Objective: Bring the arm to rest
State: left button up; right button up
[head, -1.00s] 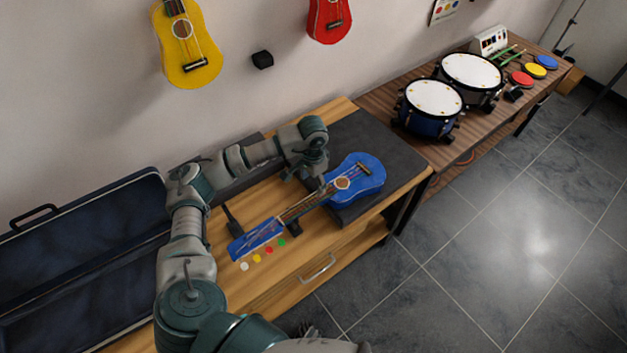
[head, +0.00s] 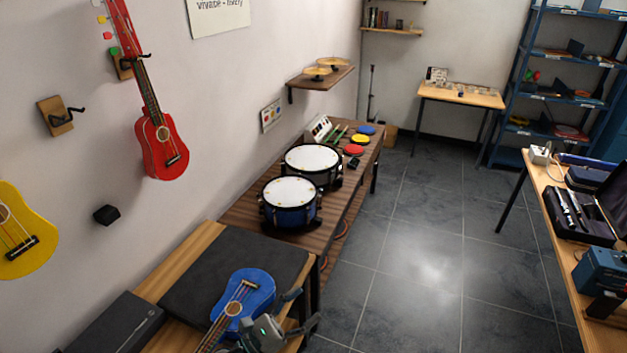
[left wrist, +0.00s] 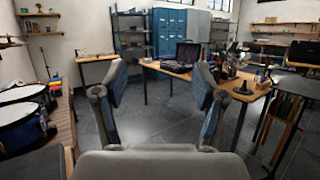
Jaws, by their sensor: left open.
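My left gripper (head: 303,308) is in the lower part of the head view, beside and partly in front of the blue ukulele (head: 250,291). The ukulele lies on a dark mat on the wooden bench, and its neck runs out of the picture at the bottom. In the left wrist view the two fingers of my left gripper (left wrist: 158,92) stand wide apart with nothing between them. They face out over the room. My right gripper does not show.
The dark mat (head: 209,282) lies on the bench. Two drums, the blue one (head: 290,204) nearer, stand on a brown table beyond. A red ukulele (head: 160,145) hangs on the wall. A table with an open case (head: 580,222) is at right. The floor (head: 420,240) between is clear.

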pick_arm(q)
jog(key=w+a+f+n+t+y, duration=0.1)
jog(key=a+f+n+t+y, duration=0.2)
jog(key=a+f+n+y, duration=0.75)
jog(key=w+a+n+t+y, duration=0.1)
jog(key=a+n+t+y, duration=0.35)
jog(key=n, duration=1.35)
jog(key=s+a+f+n+g+y, duration=0.35)
jog(key=s+f+n+g, duration=0.35)
jog(key=f+n, duration=0.25)
jog(key=s+f+n+g, duration=0.4)
jog(key=s+f+g, duration=0.15)
jog(key=s, duration=0.45)
jog(key=s+f+n+g, duration=0.4)
jog(key=s+f, duration=0.2)
jog(key=s, duration=0.3)
notch_tip(320, 180, down, 26)
jog(key=s+g, duration=0.1)
jog(key=s, duration=0.1)
jog(key=s+a+f+g, duration=0.1)
jog(key=s+a+f, duration=0.2)
jog(key=s+f, duration=1.2)
jog(key=shift+s+f, duration=0.15)
jog(key=shift+s, duration=0.45)
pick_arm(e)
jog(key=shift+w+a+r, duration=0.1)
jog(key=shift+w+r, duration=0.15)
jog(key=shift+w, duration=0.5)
